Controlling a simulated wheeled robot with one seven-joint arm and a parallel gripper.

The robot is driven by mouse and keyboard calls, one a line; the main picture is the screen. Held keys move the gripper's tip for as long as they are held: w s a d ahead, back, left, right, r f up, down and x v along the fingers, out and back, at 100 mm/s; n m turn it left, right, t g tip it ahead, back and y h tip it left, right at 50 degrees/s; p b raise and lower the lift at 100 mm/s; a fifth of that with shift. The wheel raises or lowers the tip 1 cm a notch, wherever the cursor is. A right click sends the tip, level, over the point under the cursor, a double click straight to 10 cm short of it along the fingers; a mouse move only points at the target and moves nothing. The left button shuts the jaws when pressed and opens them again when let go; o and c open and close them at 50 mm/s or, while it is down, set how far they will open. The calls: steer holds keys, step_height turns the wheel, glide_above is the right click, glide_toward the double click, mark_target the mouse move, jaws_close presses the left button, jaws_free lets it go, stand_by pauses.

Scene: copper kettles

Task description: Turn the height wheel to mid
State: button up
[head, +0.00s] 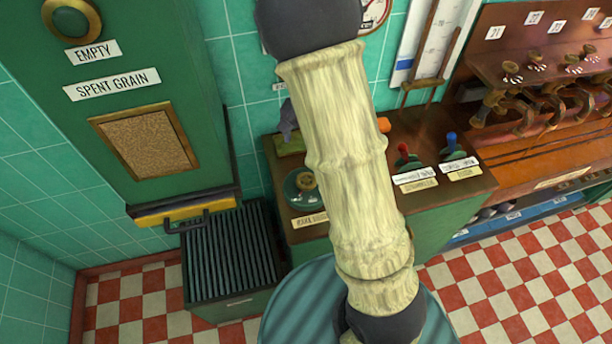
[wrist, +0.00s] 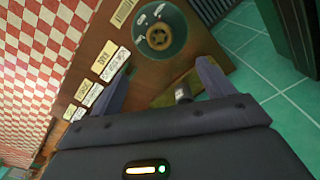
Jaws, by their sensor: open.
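The height wheel is most likely the round green dial (head: 296,192) with a brass hub, on the left of the wooden counter top. A label in front of it starts with "RAKE"; the rest is hard to read. In the wrist view the dial (wrist: 176,34) lies beyond my fingertips, with small white marks on its face too blurred to read. My gripper (wrist: 165,72) is open and empty, its two fingers apart and apart from the dial. In the head view my arm hides most of the gripper; one grey finger shows at the arm's left, behind the dial.
A red lever (head: 404,157) and a blue lever (head: 453,143) stand on the counter (head: 420,200) to the right. A yellow-green plate (wrist: 170,96) lies near my fingers. A dark slatted bin (head: 232,255) stands left of the counter, under the green spent-grain cabinet (head: 120,120).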

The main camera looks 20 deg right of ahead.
mark_target(306, 180)
step_height(306, 180, down, 17)
steer(key=shift+f+p, duration=0.15)
steer(key=shift+p, duration=1.05)
steer(key=c, duration=1)
